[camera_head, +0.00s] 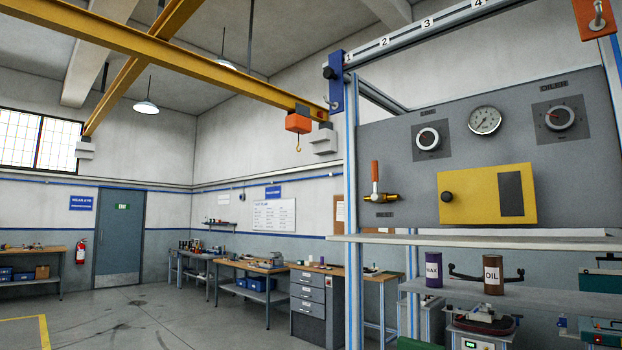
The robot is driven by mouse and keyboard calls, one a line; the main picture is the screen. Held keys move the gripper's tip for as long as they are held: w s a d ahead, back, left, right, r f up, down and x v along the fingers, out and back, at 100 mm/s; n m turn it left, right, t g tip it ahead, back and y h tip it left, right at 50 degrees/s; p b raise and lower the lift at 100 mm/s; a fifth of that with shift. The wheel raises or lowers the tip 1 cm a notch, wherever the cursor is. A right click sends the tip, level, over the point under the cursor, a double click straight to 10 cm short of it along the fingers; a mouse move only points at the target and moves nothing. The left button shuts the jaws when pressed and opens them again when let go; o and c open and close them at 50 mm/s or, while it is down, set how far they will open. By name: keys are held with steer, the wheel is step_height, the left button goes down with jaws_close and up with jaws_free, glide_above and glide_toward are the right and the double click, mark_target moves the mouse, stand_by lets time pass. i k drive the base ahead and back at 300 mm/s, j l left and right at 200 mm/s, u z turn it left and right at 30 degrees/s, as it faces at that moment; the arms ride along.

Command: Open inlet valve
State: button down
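A valve with an orange lever handle (375,172) and a brass body (382,198) is mounted at the lower left of the grey panel (385,145). The lever points straight up, across the body, which lies roughly level. A small label below it is too small to read, so I cannot confirm that it is the inlet valve. My gripper is not in view.
The panel also carries two dials (428,138) (560,117), a round gauge (485,120) and a yellow box (487,196) with a black knob. A blue-edged frame post (354,270) stands just left. Below are shelves (470,240) holding WAX (433,270) and OIL (493,275) cans. Open floor (150,318) lies left.

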mark_target(375, 178)
steer(key=i+j+z, duration=0.1)
steer(key=j, duration=0.25)
steer(key=i+j+z, duration=0.1)
steer(key=i+j, duration=0.25)
steer(key=j, duration=0.35)
steer(key=i+j+z, duration=0.15)
steer(key=j, duration=0.2)
